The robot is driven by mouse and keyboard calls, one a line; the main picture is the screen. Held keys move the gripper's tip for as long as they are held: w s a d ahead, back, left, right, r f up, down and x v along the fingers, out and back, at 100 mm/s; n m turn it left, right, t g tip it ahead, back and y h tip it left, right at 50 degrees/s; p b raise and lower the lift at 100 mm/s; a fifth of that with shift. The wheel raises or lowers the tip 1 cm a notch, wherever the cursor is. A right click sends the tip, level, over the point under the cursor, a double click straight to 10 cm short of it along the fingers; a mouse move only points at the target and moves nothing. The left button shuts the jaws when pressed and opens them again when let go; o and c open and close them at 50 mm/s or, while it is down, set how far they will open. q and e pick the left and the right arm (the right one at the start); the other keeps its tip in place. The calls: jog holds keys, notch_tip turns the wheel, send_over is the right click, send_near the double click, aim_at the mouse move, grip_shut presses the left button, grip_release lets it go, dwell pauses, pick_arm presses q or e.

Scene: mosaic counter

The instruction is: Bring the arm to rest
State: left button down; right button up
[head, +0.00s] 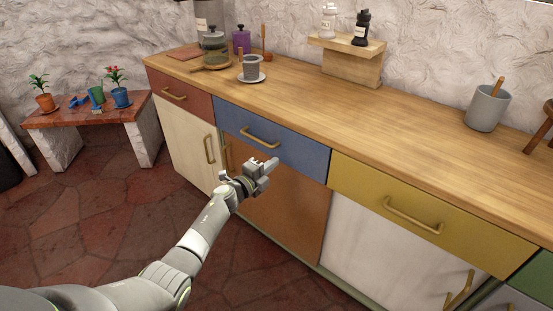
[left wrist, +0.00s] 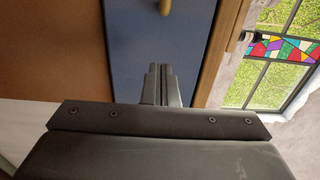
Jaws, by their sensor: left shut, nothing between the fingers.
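My left arm comes in from the lower left in the head view. Its gripper (head: 271,163) is shut and empty, in front of the counter near the lower edge of the blue drawer (head: 287,147). In the left wrist view the two fingers (left wrist: 160,84) lie together, with nothing between them. The blue drawer front (left wrist: 128,45) and part of its brass handle (left wrist: 165,6) show beyond the fingertips. The drawer looks closed in the head view. My right gripper is not in view.
The wooden counter top (head: 380,123) carries a grey cup on a saucer (head: 252,77), a small shelf (head: 350,62) with two shakers, and a grey utensil pot (head: 487,107). A low bench (head: 84,115) with potted plants stands at the left. The stone floor (head: 110,215) beside my arm is clear.

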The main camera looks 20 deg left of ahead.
pick_arm(q)
jog(key=s+a+f+n+g+y+p, duration=0.25)
jog(key=s+a+f+n, duration=0.2)
jog(key=s+f, duration=0.5)
jog(key=s+a+f+n+g+y+p, duration=0.25)
jog(key=s+f+n, duration=0.25)
jog(key=s+f, duration=0.4)
jog(key=s+a+f+n+g+y+p, duration=0.25)
jog(key=s+a+f+n, duration=0.2)
jog(key=s+f, duration=0.5)
jog(key=s+d+f+n+g, duration=0.1)
jog(key=s+f+n+g, duration=0.1)
jog(key=s, duration=1)
jog(key=s+d+f+n+g+p, duration=0.1)
jog(key=s+d+f+n+g, duration=0.1)
jog(key=s, duration=1)
jog(key=s+d+f+n+g+p, duration=0.1)
jog(key=s+f+n+g, duration=0.3)
jog(key=s, duration=0.8)
jog(key=shift+d+f+n, duration=0.15)
jog(key=shift+f+n, duration=0.4)
jog(key=shift+n, duration=0.05)
